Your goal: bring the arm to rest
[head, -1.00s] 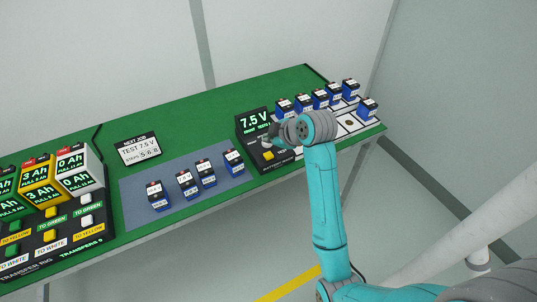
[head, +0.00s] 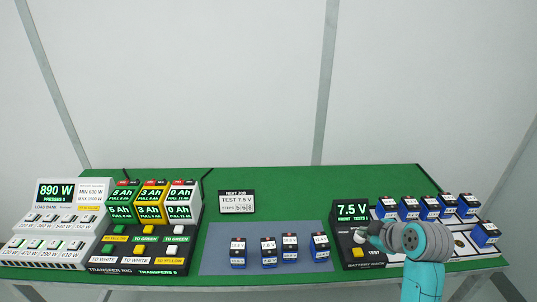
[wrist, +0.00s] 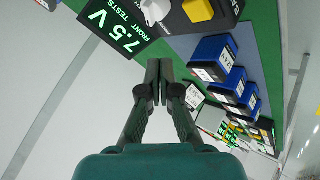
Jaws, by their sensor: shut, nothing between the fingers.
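My arm (head: 424,270) reaches up from the lower right in the head view. Its wrist is over the right part of the green bench, next to the black battery tester (head: 352,236) with its 7.5 V display. My gripper (wrist: 152,72) shows in the wrist view with its two dark fingers together and nothing between them. The tester (wrist: 112,30) also shows there, upside down beyond the fingertips. In the head view my wrist hides part of the tester's right side and of the white board behind it.
Several blue batteries (head: 430,208) stand on the white board at the right. A NEXT JOB sign (head: 237,202), the transfer rig (head: 130,258) and the load bank (head: 55,222) stand further left. Bare green bench (head: 290,185) lies behind the mat.

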